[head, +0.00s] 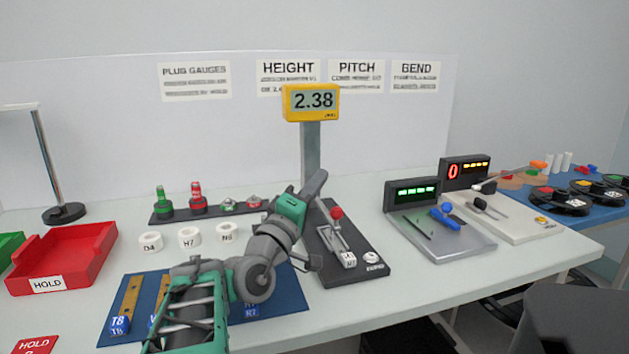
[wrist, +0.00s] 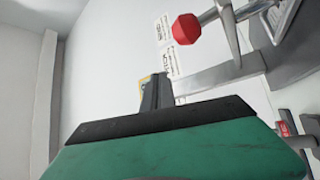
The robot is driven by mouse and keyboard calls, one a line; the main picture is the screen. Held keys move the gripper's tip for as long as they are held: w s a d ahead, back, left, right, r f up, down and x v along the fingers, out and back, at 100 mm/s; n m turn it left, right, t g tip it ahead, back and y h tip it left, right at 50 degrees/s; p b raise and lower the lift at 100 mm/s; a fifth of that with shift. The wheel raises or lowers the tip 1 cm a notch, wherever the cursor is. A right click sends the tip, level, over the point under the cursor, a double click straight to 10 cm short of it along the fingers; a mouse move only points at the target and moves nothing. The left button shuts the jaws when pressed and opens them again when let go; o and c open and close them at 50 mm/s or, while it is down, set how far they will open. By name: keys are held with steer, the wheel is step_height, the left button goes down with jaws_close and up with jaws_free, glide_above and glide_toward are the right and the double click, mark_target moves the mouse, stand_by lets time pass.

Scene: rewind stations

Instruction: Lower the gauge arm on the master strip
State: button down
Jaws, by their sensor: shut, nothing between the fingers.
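The height gauge has a yellow display (head: 312,101) reading 2.38 on a grey column (head: 310,150) above a black base (head: 366,276). Its arm ends in a red knob (head: 336,213); the knob also shows at the top of the wrist view (wrist: 186,29). A metal strip with a white tag (head: 349,260) lies on the base under the arm; the tag's lettering is too small to read surely. My gripper (head: 318,178) is shut and empty, just left of and above the knob, apart from it. In the wrist view, my gripper's dark fingers (wrist: 155,92) point away from the camera.
A blue mat (head: 285,293) with tagged strips lies under my arm. White rings (head: 190,237) and a plug gauge rack (head: 163,214) stand behind it. A red HOLD tray (head: 75,253) is at left. Two dark-display stations (head: 416,192) stand at right. The front right table is clear.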

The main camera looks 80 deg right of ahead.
steer(key=shift+s+a+f, duration=0.1)
steer(key=shift+a+f, duration=0.05)
steer(key=shift+f, duration=0.2)
stand_by(0.4)
